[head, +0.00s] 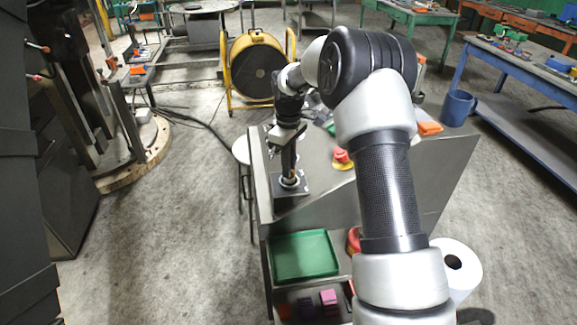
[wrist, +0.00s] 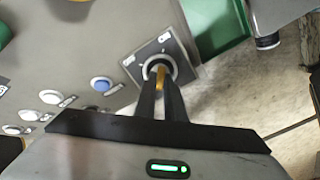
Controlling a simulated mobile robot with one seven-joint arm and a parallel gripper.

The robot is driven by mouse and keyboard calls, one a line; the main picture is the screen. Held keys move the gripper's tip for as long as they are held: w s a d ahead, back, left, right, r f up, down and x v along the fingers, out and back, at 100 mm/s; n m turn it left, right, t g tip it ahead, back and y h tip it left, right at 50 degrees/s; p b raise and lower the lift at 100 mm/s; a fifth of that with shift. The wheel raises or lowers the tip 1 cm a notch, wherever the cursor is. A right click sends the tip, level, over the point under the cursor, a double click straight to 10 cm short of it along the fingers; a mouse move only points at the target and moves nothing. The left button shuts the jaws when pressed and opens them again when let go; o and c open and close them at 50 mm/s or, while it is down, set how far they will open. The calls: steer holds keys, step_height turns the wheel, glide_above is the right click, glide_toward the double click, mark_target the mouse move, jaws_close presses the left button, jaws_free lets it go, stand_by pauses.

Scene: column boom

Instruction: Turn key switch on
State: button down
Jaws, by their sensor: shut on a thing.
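The key switch (wrist: 146,58) is a dark square plate with a round silver collar, set on the sloped grey console panel, in the upper middle of the wrist view. A brass-coloured key (wrist: 159,72) stands out of its centre. My gripper (wrist: 161,84) is at the switch with its two dark fingers close together on the key. In the head view the switch plate (head: 304,184) is at the left end of the console, and my gripper (head: 289,176) points down onto it. The fingers partly hide the key, and its exact turn angle is hard to tell.
A blue push button (wrist: 101,84) and several white buttons (wrist: 49,97) lie left of the switch. A red emergency stop (head: 342,156) is farther along the console. A green tray (head: 305,256) sits on the shelf below. Open floor lies left of the console.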

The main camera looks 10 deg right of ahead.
steer(key=shift+r, duration=0.1)
stand_by(0.3)
steer(key=c, duration=1.8)
jaws_free()
steer(key=shift+c, duration=0.2)
step_height(320, 180, up, 17)
steer(key=shift+r, duration=0.2)
